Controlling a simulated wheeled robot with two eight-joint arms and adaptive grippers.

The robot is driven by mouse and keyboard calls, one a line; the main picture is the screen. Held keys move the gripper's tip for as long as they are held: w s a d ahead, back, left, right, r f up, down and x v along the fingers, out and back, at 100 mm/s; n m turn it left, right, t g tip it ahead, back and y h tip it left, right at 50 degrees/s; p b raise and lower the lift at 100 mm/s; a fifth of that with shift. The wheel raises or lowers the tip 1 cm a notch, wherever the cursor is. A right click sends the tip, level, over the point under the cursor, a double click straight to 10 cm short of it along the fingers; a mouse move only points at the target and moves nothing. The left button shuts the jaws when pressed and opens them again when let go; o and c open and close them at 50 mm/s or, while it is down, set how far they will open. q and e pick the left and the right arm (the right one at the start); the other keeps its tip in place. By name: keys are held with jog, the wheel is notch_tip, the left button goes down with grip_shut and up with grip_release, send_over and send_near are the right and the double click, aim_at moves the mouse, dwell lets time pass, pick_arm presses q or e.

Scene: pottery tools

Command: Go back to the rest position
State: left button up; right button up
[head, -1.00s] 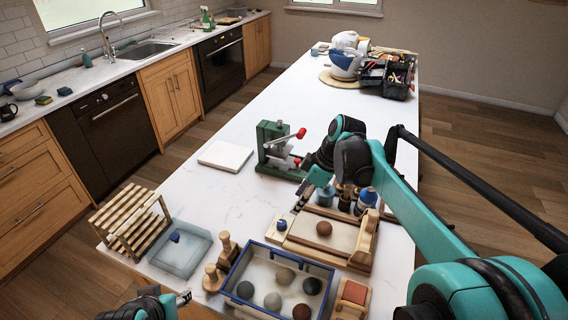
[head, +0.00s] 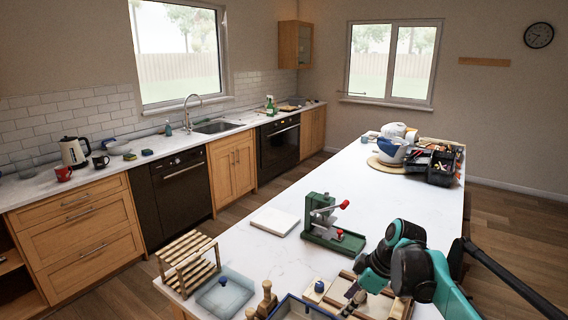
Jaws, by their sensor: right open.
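My right arm comes in from the lower right of the head view. My right gripper (head: 354,302) points down and to the left over the near end of the island counter (head: 275,232). It is open, with nothing seen between its fingers, and it partly hides the wooden board (head: 376,306) below it. My left gripper is out of view.
A green press with a red handle (head: 332,236) stands beyond the right gripper, near a white slab (head: 274,221). A wooden rack (head: 188,262), a pale blue tray (head: 224,292) and a blue-rimmed bin (head: 290,309) line the near end. The counter's middle is clear; black caddies (head: 441,168) stand far back.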

jog(key=shift+s+r, duration=0.25)
jog(key=shift+s, duration=0.5)
jog(key=shift+a+f+m, duration=0.1)
jog(key=shift+f+m, duration=0.15)
jog(key=shift+m, duration=0.35)
jog(key=shift+s+t+h, duration=0.3)
jog(key=shift+s, duration=0.05)
jog(key=s+f+m+t+h, duration=0.1)
jog(key=s+m, duration=0.2)
jog(key=s, duration=0.2)
jog(key=s+d+f+m+t+h, duration=0.1)
jog(key=s+f+m, duration=0.1)
jog(key=s+m, duration=0.2)
jog(key=s+f+m+t+h, duration=0.1)
jog(key=s+f+m+t, duration=0.1)
jog(key=s, duration=0.5)
jog(key=shift+s+d+f+m, duration=0.15)
jog(key=shift+d+m, duration=0.1)
jog(key=shift+m, duration=0.65)
jog(key=shift+s+f+m+t, duration=0.2)
jog(key=shift+f+m+t, duration=0.05)
jog(key=shift+m+t, duration=0.05)
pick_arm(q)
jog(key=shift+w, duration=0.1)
